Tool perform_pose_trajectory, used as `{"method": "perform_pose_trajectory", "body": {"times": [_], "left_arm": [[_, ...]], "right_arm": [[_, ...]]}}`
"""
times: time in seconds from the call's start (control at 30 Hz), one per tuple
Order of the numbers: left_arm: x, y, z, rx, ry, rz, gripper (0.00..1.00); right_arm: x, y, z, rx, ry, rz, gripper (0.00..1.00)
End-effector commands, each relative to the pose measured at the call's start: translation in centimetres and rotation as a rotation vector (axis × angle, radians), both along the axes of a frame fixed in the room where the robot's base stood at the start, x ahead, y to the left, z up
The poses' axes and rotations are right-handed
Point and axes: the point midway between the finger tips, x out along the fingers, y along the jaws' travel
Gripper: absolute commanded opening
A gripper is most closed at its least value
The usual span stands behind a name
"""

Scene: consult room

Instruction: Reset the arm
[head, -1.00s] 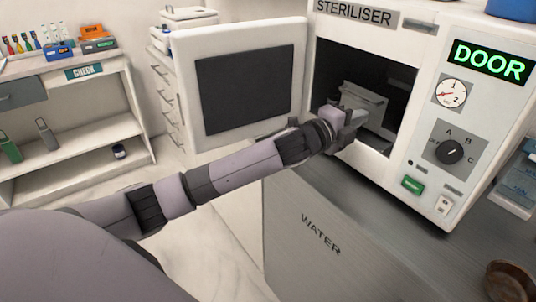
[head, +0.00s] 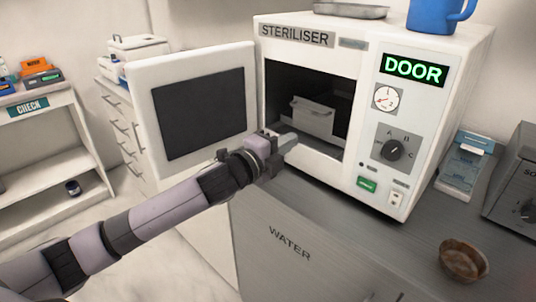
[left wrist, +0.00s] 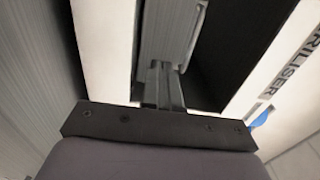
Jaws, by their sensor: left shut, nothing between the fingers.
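My left gripper (head: 284,143) is at the front opening of the steriliser (head: 360,150), its fingers shut with nothing between them. In the left wrist view the closed fingers (left wrist: 162,88) point at the opening. A grey metal box with a handle (head: 312,117) sits inside the dark chamber, beyond the fingertips and apart from them. The steriliser door (head: 205,100) stands open to the left. The display (head: 413,69) reads DOOR in green. My right gripper is not in view.
The steriliser stands on a grey counter (head: 400,240) marked WATER on its front. A brown bowl (head: 463,262) sits at the right front. A blue jug (head: 432,16) and a metal tray (head: 350,11) are on top of the steriliser. A shelf unit (head: 45,165) is at the left.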

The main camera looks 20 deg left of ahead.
Motion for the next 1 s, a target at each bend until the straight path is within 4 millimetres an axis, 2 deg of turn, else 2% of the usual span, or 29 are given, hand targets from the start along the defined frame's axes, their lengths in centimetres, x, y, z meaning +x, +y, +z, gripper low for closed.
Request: {"method": "perform_pose_trajectory", "body": {"times": [0.1,0.3,0.67,0.77,0.83,1.0], "left_arm": [[-1.8,0.7,-0.2,0.001,0.002,0.0,0.0],[-4.1,1.5,-0.1,0.001,0.001,-0.001,0.0],[-5.3,1.8,-0.2,-0.006,0.006,-0.001,0.0],[-5.7,1.3,-1.6,-0.055,0.045,-0.004,0.0],[-6.4,0.9,-3.5,-0.124,0.099,-0.004,0.0],[-9.3,-0.4,-9.9,-0.374,0.287,0.026,0.0]], "right_arm": [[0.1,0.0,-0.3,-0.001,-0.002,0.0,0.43],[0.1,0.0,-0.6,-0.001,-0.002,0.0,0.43],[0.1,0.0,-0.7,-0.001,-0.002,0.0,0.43],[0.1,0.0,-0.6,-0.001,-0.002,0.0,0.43],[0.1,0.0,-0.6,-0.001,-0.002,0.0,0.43],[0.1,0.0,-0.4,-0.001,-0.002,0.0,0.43]]}}
